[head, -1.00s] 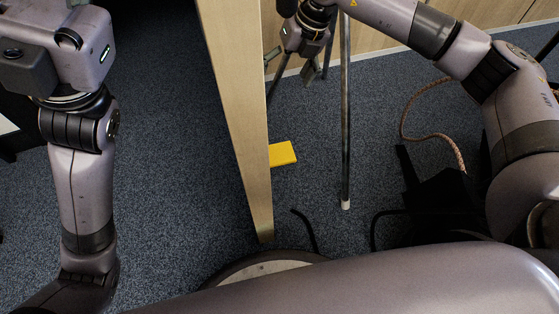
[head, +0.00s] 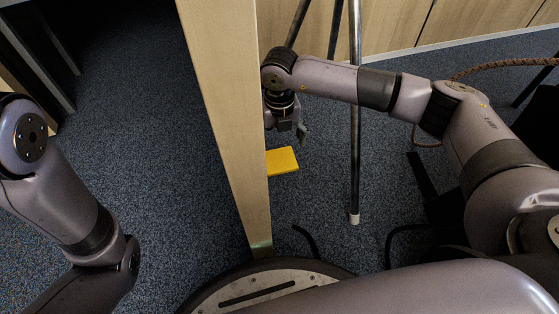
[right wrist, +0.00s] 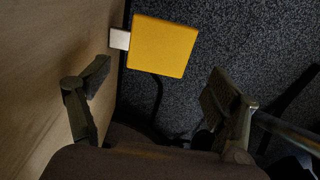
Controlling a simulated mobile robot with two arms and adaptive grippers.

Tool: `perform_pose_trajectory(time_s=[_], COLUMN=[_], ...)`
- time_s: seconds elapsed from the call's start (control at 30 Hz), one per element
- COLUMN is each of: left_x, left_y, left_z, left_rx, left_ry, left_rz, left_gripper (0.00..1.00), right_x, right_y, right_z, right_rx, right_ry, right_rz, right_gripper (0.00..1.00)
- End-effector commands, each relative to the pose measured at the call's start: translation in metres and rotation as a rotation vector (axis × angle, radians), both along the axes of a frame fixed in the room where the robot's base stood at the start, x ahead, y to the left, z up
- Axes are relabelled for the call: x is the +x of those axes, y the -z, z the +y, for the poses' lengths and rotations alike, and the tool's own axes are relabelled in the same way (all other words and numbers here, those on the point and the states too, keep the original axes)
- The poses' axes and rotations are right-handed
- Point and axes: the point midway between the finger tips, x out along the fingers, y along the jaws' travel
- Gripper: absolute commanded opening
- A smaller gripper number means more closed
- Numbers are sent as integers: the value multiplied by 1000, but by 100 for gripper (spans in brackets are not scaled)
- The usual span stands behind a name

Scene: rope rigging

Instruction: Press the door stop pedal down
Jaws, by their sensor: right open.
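The door stop pedal (head: 282,161) is a flat yellow plate low on the right side of the wooden door (head: 222,110). In the right wrist view the yellow pedal (right wrist: 163,46) joins the door face (right wrist: 50,60) through a small pale bracket (right wrist: 119,39). My right gripper (head: 286,127) hangs beside the door, just above the pedal in the head view. In the right wrist view its fingers (right wrist: 160,98) are spread and empty, one close to the door face. I cannot tell whether it touches the door. My left gripper is out of view.
A thin metal leg (head: 355,150) with a white foot stands to the right of the pedal. A brown rope (head: 500,64) shows behind my right arm. Wooden panels (head: 480,22) line the back. Carpet (head: 320,195) around the pedal is mostly clear.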

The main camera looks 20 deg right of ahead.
Motion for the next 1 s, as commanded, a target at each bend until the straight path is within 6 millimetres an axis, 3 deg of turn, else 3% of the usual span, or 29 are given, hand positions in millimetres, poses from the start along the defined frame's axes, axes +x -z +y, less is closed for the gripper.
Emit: perform_pose_trajectory(time_s=[0.1, 0.33, 0.77, 1.0], left_x=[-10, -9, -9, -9], left_y=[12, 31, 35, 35], left_z=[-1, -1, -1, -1], left_rx=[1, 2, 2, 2], left_ry=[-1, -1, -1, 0], left_rz=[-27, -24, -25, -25], left_gripper=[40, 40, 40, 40], right_x=[-1, 0, 0, 0], right_y=[31, 63, 70, 71], right_z=[0, 0, 0, 0], right_rx=[-1, -1, 1, 1], right_ry=[0, 0, 0, 0], right_rz=[3, 1, 0, 0], right_gripper=[83, 83, 83, 69])
